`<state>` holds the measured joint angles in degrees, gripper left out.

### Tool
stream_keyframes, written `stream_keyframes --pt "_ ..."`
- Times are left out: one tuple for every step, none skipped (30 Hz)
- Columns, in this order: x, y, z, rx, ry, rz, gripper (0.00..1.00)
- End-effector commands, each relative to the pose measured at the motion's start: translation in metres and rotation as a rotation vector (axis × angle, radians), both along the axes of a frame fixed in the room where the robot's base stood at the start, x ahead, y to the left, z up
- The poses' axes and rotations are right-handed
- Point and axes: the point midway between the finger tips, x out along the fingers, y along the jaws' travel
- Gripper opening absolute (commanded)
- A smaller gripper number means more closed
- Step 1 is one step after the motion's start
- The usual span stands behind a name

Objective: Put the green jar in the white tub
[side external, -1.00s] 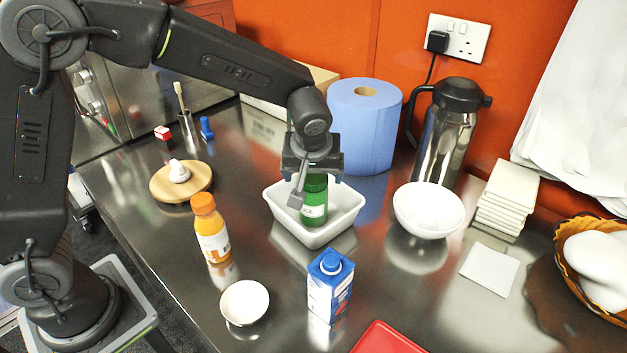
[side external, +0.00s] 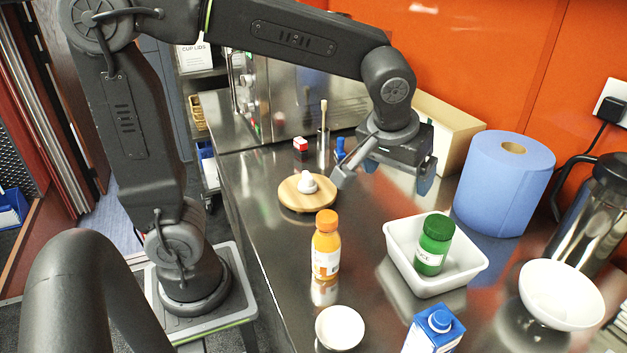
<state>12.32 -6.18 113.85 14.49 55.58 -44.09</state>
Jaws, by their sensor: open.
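The green jar (side external: 434,246) with a green lid and white label stands inside the white tub (side external: 397,243), close to upright, toward the tub's middle. The tub rests on the steel counter. My gripper (side external: 384,178) is open and empty, above and to the left of the tub in the side view. It is clear of the jar, with a gap between them.
An orange bottle (side external: 326,246) stands left of the tub, and a round wooden board (side external: 290,193) lies behind it. A blue roll (side external: 503,184) stands behind the tub. A white bowl (side external: 561,294), a small dish (side external: 340,327) and a blue carton (side external: 433,332) are nearby.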

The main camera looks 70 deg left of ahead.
Motion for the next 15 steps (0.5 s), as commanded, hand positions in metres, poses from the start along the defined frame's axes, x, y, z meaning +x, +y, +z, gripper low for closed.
stream_keyframes --pt "-0.021 0.011 0.007 -0.005 -0.013 -0.043 0.9" --pt "-0.033 0.015 0.009 -0.006 -0.018 -0.077 0.9" --pt "-0.048 0.02 0.011 -0.006 -0.026 -0.12 0.9" --pt "-0.059 0.024 0.011 -0.005 -0.033 -0.152 0.9" --pt "-0.069 0.027 0.011 -0.003 -0.041 -0.185 0.9" --pt "-0.082 0.03 0.011 0.001 -0.053 -0.225 0.9" --pt "-0.091 0.032 0.009 0.004 -0.059 -0.255 0.9" --pt "-0.1 0.034 0.008 0.007 -0.067 -0.281 0.9" --pt "-0.11 0.035 0.005 0.014 -0.078 -0.314 0.9" --pt "-0.116 0.036 0.003 0.017 -0.086 -0.336 0.9" --pt "-0.121 0.037 0.002 0.023 -0.092 -0.357 0.9" --pt "-0.127 0.037 -0.001 0.028 -0.1 -0.379 0.9" --pt "-0.131 0.038 -0.002 0.031 -0.106 -0.394 0.9" --pt "-0.134 0.038 -0.003 0.035 -0.11 -0.406 0.9" --pt "-0.137 0.038 -0.005 0.039 -0.114 -0.419 0.9"
